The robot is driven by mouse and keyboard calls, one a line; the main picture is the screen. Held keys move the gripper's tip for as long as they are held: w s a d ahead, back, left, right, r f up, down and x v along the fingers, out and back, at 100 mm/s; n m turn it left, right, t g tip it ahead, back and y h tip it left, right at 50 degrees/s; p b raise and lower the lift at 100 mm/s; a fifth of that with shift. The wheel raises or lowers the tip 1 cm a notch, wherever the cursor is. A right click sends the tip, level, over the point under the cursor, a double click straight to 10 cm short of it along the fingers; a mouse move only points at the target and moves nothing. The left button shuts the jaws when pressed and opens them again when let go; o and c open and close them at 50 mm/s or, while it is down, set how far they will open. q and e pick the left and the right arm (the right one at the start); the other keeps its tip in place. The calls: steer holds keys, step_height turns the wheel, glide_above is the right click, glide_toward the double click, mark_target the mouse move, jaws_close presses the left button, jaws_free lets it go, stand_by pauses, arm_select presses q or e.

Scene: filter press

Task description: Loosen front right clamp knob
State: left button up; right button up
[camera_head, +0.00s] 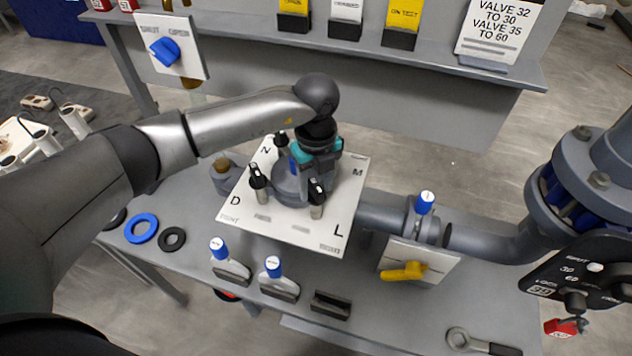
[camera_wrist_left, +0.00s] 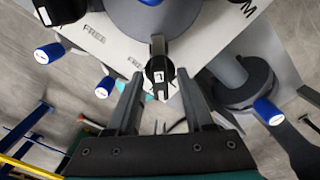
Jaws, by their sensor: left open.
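The front right clamp knob (camera_head: 317,190), black with a pale stem, stands by the L. In the left wrist view this knob (camera_wrist_left: 158,76) shows end-on between the fingertips. My left gripper (camera_head: 315,158), with teal sides, is over the press just behind this knob. In the wrist view its dark fingers (camera_wrist_left: 158,80) are apart, one on each side; I cannot tell whether they touch it.
Blue and black rings (camera_head: 141,228) lie left. A raised shelf (camera_head: 400,55) runs behind; a wrench (camera_head: 480,342) lies front right.

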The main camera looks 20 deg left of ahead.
arm_select(q)
jaws_close()
stand_by(0.4)
